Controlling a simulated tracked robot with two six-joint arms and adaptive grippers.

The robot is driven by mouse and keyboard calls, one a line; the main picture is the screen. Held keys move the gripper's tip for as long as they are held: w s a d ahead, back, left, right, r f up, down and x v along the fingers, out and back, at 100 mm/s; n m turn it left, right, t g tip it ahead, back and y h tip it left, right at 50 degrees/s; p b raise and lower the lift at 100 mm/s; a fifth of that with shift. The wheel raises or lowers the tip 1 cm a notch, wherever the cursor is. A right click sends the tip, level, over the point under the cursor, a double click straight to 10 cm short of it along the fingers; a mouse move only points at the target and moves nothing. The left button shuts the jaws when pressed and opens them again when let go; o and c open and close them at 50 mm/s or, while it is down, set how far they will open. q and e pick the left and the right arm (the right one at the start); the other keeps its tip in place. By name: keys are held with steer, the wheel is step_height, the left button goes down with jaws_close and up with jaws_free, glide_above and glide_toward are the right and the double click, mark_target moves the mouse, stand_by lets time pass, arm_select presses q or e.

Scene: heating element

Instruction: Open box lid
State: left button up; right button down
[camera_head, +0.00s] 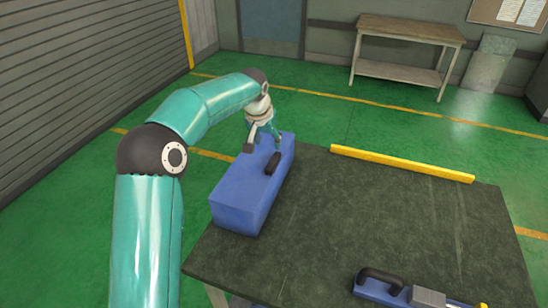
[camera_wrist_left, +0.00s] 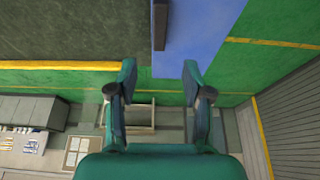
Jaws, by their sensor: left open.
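The blue box (camera_head: 240,197) stands on the left edge of the dark table, and its top looks closed. A black handle (camera_head: 273,163) sits on its right side, near the top edge. My left gripper (camera_head: 264,141) is at the far end of the box, with its fingers spread and nothing between them. In the left wrist view the gripper (camera_wrist_left: 158,78) is also open and empty. The blue box (camera_wrist_left: 205,30) and its black handle (camera_wrist_left: 160,25) show beyond the fingertips there. I cannot tell whether a finger touches the box. My right gripper is not in view.
The dark table (camera_head: 350,215) is mostly clear in the middle. A yellow bar (camera_head: 400,163) lies along its far edge. A blue item with a black handle and grey block (camera_head: 430,297) lies at the front right. A wooden bench (camera_head: 408,32) stands far behind.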

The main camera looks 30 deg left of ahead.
mark_target(273, 161)
arm_select(q)
steer(key=p+x, duration=0.2)
steer(key=x, duration=0.9)
steer(key=shift+w+a+f+p, duration=0.1)
steer(key=shift+w+f+p, duration=0.1)
steer(key=shift+p, duration=0.15)
steer(key=shift+w+f, duration=0.15)
steer(key=shift+f, duration=0.35)
jaws_close()
